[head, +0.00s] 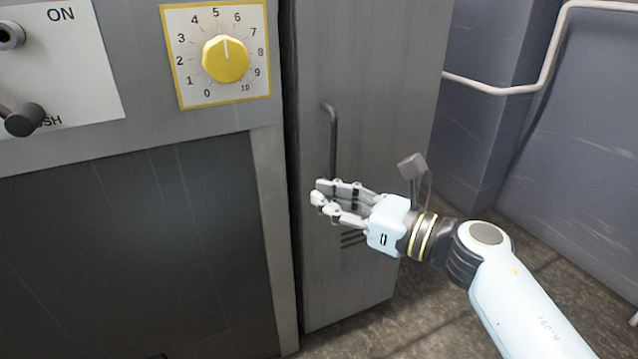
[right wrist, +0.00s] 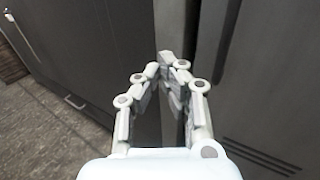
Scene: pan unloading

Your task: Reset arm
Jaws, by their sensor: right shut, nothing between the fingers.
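My right gripper (head: 318,194) is in the middle of the head view, in front of the grey cabinet door (head: 372,90), just below and left of the lower end of its dark bar handle (head: 332,140). Its fingers point left. In the right wrist view the fingertips (right wrist: 162,64) come together with nothing between them. I cannot tell whether the gripper touches the door. My left gripper is in neither view.
A grey machine stands at the left with a yellow dial (head: 226,59) pointing near 5 and a white switch panel (head: 85,75). A white pipe (head: 500,91) runs along the wall at the right. The floor (head: 420,310) below is clear.

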